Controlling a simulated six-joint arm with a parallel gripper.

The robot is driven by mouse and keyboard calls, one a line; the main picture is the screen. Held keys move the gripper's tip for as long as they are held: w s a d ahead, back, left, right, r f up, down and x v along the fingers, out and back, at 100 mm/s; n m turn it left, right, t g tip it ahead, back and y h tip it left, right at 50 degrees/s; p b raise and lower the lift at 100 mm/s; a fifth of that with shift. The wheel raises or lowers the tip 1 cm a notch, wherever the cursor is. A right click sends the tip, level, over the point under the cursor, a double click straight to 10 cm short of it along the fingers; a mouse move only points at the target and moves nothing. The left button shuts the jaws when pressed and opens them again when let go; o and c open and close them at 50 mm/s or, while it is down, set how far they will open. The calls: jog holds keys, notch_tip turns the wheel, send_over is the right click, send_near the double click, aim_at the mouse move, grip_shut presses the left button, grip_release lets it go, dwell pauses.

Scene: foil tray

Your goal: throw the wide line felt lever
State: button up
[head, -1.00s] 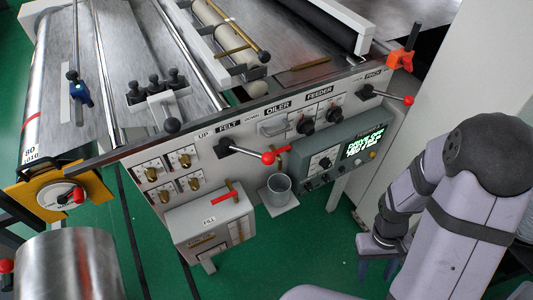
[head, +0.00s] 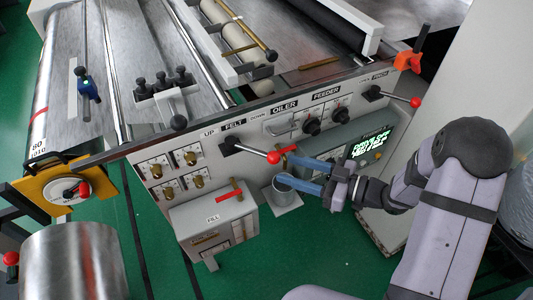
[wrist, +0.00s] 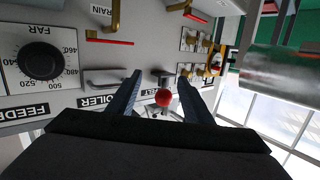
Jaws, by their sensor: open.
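I see no closing on the knob, and contact is unclear.
A grey cup (head: 284,186) stands right below my fingers. The control box with a green display (head: 368,147) is beside my wrist. Another red-knobbed lever (head: 415,102) is at the far right, and a box with a red handle (head: 229,196) is lower left.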

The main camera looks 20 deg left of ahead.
aim_at(266, 153)
jog(key=shift+s+a+r+y+p, duration=0.1)
jog(key=shift+a+r+y+p, duration=0.45)
jog(key=shift+a, duration=0.75)
jog(key=shift+a+r+y+p, duration=0.1)
jog(key=shift+a+r+p, duration=0.15)
jog(key=shift+a+r, duration=0.75)
jog(key=shift+s+a+r+y+p, duration=0.1)
jog(key=shift+a+r+y+p, duration=0.3)
jog(key=shift+a, duration=1.15)
jog(key=shift+f, duration=0.1)
jog(key=shift+c, duration=0.7)
grip_shut()
jog(key=shift+s+m, duration=0.1)
jog(key=shift+m, duration=0.2)
